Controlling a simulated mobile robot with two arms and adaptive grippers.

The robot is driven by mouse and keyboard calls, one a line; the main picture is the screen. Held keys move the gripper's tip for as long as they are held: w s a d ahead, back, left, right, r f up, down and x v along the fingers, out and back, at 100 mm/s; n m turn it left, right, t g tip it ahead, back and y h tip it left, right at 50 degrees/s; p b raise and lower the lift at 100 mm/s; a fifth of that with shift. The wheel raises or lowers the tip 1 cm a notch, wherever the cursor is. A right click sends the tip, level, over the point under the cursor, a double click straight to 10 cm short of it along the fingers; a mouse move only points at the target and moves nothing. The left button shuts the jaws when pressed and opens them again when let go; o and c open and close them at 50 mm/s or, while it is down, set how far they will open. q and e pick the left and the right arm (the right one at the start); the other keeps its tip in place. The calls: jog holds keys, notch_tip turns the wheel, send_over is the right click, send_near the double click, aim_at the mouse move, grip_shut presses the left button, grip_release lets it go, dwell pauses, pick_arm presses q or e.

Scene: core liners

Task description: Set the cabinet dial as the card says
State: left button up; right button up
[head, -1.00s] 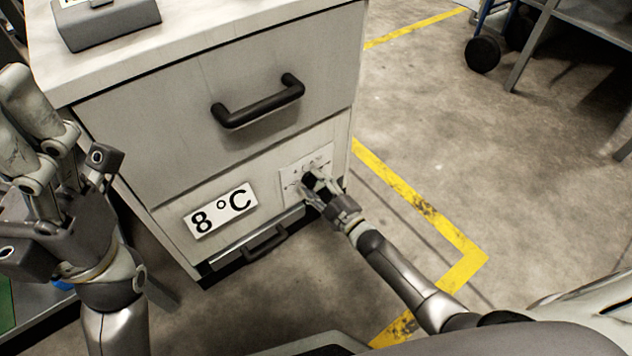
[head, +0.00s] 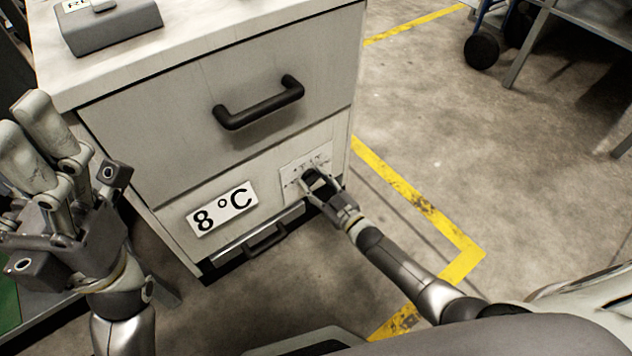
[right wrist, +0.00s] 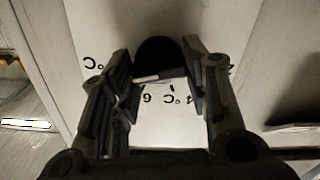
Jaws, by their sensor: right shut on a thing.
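A white card (head: 222,208) reading "8 °C" is fixed to the cabinet's lower front (head: 160,215). To its right is a pale dial plate (head: 297,173), partly hidden by my right gripper (head: 316,181). In the right wrist view the black round dial knob (right wrist: 160,56) sits between the fingers of my right gripper (right wrist: 162,78), which is shut on it. Upside-down temperature marks ring the knob; a pale line shows on its lower edge. I cannot tell its exact setting. My left gripper (head: 32,125) is open and empty, left of the cabinet.
A black-handled drawer (head: 260,103) is above the dial, and a lower handle (head: 265,240) is below the card. A grey box (head: 110,28) stands on the cabinet top. Yellow floor tape (head: 420,205) and open floor lie to the right.

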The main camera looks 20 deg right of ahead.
jog(key=shift+f, duration=0.1)
jog(key=o, duration=1)
jog(key=shift+s, duration=0.1)
jog(key=v, duration=1.1)
jog(key=shift+s+d, duration=0.15)
jog(key=shift+s, duration=0.25)
